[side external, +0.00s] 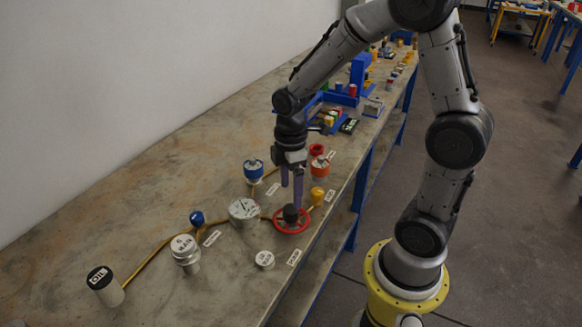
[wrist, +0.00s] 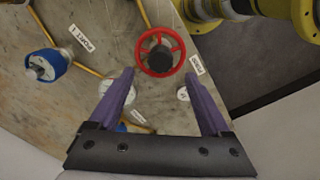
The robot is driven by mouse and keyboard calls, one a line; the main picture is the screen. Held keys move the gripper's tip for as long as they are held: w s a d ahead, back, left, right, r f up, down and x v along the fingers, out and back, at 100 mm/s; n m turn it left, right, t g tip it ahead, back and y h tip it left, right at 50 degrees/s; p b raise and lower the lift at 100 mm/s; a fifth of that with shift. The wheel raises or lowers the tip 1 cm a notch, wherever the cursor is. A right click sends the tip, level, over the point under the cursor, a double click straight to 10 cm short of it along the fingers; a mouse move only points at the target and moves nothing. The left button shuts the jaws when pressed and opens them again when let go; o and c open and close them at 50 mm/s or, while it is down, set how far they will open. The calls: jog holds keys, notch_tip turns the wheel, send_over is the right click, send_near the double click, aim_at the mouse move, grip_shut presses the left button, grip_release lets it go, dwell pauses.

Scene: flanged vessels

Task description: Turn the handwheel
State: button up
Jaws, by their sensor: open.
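The red handwheel (side external: 291,221) lies near the front edge of the bench, with a dark hub in its middle. It also shows in the wrist view (wrist: 160,52), ahead of the fingertips and centred slightly left of the gap between them. My gripper (side external: 291,196) points down above the wheel, its two purple fingers apart. In the wrist view the fingers (wrist: 160,82) are spread wide with nothing between them. In the side view one fingertip is close to the dark hub; I cannot tell whether it touches.
Around the wheel stand a round grey flanged vessel (side external: 243,210), a yellow fitting (side external: 317,196), a low white cap (side external: 265,259), a blue-banded vessel (side external: 253,170) and an orange one (side external: 320,166). Yellow pipes run across the bench (side external: 100,232).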

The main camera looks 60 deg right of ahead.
notch_tip(320, 180, up, 7)
jog(key=shift+f, duration=0.2)
dwell(0.3)
notch_tip(320, 180, up, 5)
jog(key=t, duration=0.2)
send_over(291, 209)
jog(key=s+a, duration=0.2)
jog(key=s+a+r+m+t, duration=0.1)
jog(key=s+a+r+t, duration=0.1)
jog(key=s+r, duration=0.2)
jog(key=s+f+m+t, duration=0.1)
jog(key=s+m, duration=0.6)
jog(key=m, duration=0.2)
jog(key=shift+a+t, duration=0.3)
jog(key=shift+a, duration=0.15)
